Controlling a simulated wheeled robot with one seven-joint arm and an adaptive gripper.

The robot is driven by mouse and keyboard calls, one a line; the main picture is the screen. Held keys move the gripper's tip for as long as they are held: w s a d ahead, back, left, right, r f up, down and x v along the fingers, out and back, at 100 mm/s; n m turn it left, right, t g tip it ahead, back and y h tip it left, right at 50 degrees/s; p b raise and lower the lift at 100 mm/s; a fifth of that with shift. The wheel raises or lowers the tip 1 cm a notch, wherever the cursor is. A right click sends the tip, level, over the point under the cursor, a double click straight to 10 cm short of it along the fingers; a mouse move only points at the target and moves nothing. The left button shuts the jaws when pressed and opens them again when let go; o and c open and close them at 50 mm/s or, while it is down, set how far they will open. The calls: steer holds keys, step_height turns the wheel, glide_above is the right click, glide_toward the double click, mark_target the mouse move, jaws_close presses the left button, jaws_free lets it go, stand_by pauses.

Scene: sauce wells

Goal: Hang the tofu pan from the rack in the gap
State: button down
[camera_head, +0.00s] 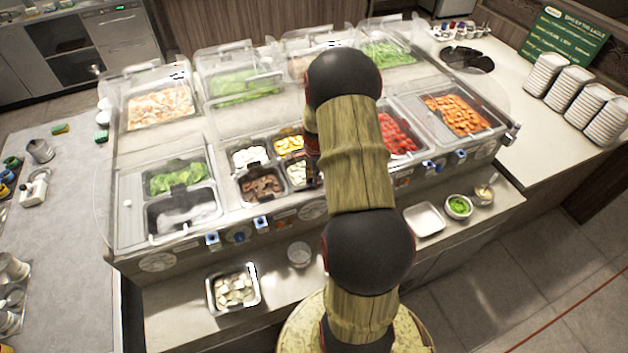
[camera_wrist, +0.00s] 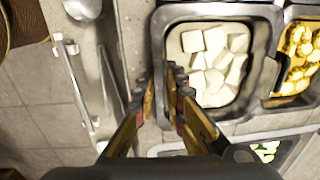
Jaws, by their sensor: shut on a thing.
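In the wrist view, the tofu pan (camera_wrist: 246,112) is a dark metal pan holding white cubes. My gripper (camera_wrist: 160,82) is shut on its left wall, one finger on each side of the rim. In the head view, the tofu pan (camera_head: 298,174) appears among the small pans at the middle of the counter, partly behind my arm, which also hides my gripper. A pan of yellow pieces (camera_wrist: 297,50) sits right beside it in the wrist view. I cannot tell whether the tofu pan rests fully on the rack.
Small pans of white slices (camera_head: 248,156) and brown pieces (camera_head: 262,187) stand close by. Clear raised lids (camera_head: 235,72) line the back.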

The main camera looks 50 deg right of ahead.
steer(key=shift+s+a+f+b, duration=0.2)
steer(key=shift+a+f+b, duration=0.15)
steer(key=shift+f, duration=0.2)
steer(key=shift+s+a+f, duration=0.15)
steer(key=shift+f, duration=0.1)
stand_by(0.4)
steer(key=c, duration=2)
jaws_free()
steer(key=shift+o, duration=1.2)
steer(key=shift+w+d, duration=0.2)
steer(key=shift+w, duration=0.2)
steer(key=shift+s+r, duration=0.1)
steer(key=shift+r, duration=0.05)
steer(key=shift+d+r, duration=0.1)
steer(key=shift+r, duration=0.45)
steer(key=r, duration=0.6)
steer(key=shift+s+a+r, duration=0.2)
steer(key=shift+r, duration=0.2)
